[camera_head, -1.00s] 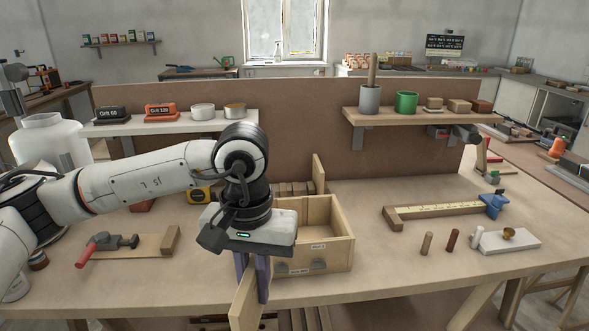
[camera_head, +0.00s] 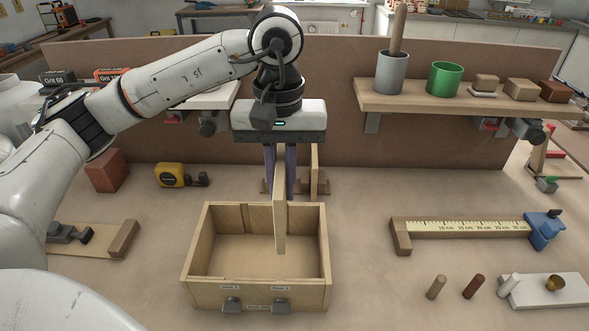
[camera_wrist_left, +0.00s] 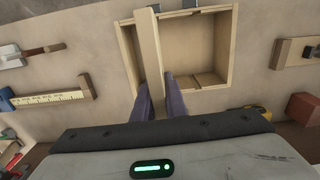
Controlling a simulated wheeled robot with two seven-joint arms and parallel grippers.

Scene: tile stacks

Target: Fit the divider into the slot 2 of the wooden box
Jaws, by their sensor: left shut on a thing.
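The wooden box (camera_head: 188,262) stands open on the bench, with small labels and two dark knobs on its front. My left gripper (camera_head: 280,188) is shut on the upright wooden divider (camera_head: 280,225), near the back of the box. The divider overlaps the right part of the box in the head view; I cannot tell how far its lower edge is above or inside the rim. In the wrist view the divider (camera_wrist_left: 149,45) crosses the box (camera_wrist_left: 128,50) near its left wall, between the purple fingers (camera_wrist_left: 159,88). My right gripper is not in view.
Another upright board (camera_head: 314,165) stands in a rack behind the box. A tape measure (camera_head: 170,175) and a red block (camera_head: 107,171) lie left of it. A ruler jig (camera_head: 460,229) and several pegs are at the right. Bench between box and jig is clear.

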